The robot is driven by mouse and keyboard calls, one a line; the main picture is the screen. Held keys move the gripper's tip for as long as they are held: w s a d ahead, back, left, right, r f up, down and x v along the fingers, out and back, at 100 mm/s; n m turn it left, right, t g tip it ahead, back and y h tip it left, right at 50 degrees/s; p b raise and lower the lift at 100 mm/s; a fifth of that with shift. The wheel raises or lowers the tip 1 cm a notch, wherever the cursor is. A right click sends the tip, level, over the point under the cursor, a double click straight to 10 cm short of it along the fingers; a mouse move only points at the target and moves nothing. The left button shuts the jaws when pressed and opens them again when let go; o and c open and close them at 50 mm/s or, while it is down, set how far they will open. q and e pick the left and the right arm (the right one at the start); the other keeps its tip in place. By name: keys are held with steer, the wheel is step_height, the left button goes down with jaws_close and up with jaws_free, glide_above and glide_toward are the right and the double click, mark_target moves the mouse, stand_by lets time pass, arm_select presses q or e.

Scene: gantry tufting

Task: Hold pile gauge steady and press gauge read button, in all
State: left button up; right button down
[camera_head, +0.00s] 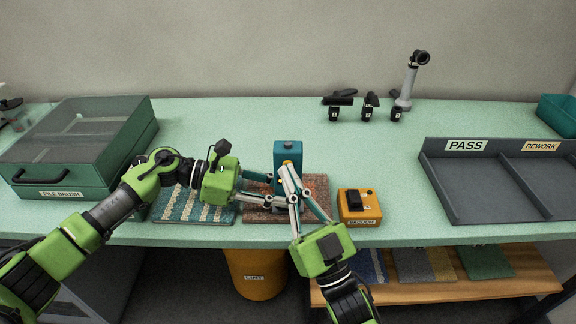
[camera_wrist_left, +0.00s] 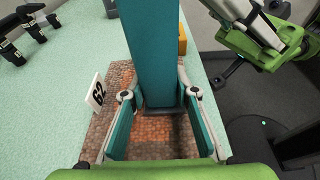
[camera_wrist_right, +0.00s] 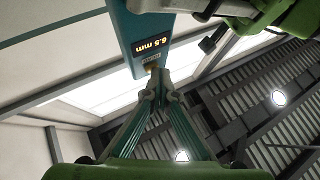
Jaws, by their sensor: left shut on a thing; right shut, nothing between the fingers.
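The pile gauge (camera_head: 288,150) is a tall teal block standing upright on a reddish-brown carpet sample (camera_head: 317,184). My left gripper (camera_wrist_left: 158,92) is shut on its lower part, one finger on each side. My right gripper (camera_head: 288,168) is shut and empty, its fingertips at the gauge's upper front. In the right wrist view the gauge (camera_wrist_right: 130,27) shows a lit display (camera_wrist_right: 152,46) that appears to read 6.5 mm. The yellow-orange read button (camera_wrist_right: 151,67) is right at my right fingertips, which partly hide it. They look to touch it, but I cannot tell whether it is pressed in.
A blue-green striped sample (camera_head: 190,207) lies left of the gauge, near the PILE BRUSH case (camera_head: 85,190). An orange vacuum box (camera_head: 360,207) stands close on the right. Grey PASS and REWORK trays (camera_head: 475,190) are farther right. A 62 tag (camera_wrist_left: 97,92) stands by the brown sample.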

arm_select(q)
steer(key=shift+w+r, duration=0.1)
arm_select(e)
steer(key=shift+d+r, duration=0.15)
steer(key=shift+r, duration=0.15)
arm_select(q)
steer(key=shift+w+a, duration=0.1)
steer(key=shift+w, duration=0.2)
arm_select(e)
steer(key=shift+f, duration=0.1)
steer(key=shift+s, duration=0.1)
arm_select(q)
steer(key=shift+f, duration=0.2)
arm_select(e)
steer(key=shift+s+f, duration=0.15)
arm_select(q)
steer(key=shift+s, duration=0.1)
arm_select(e)
steer(key=s, duration=0.5)
steer(key=shift+a, duration=0.2)
arm_select(q)
steer(key=o, duration=0.9)
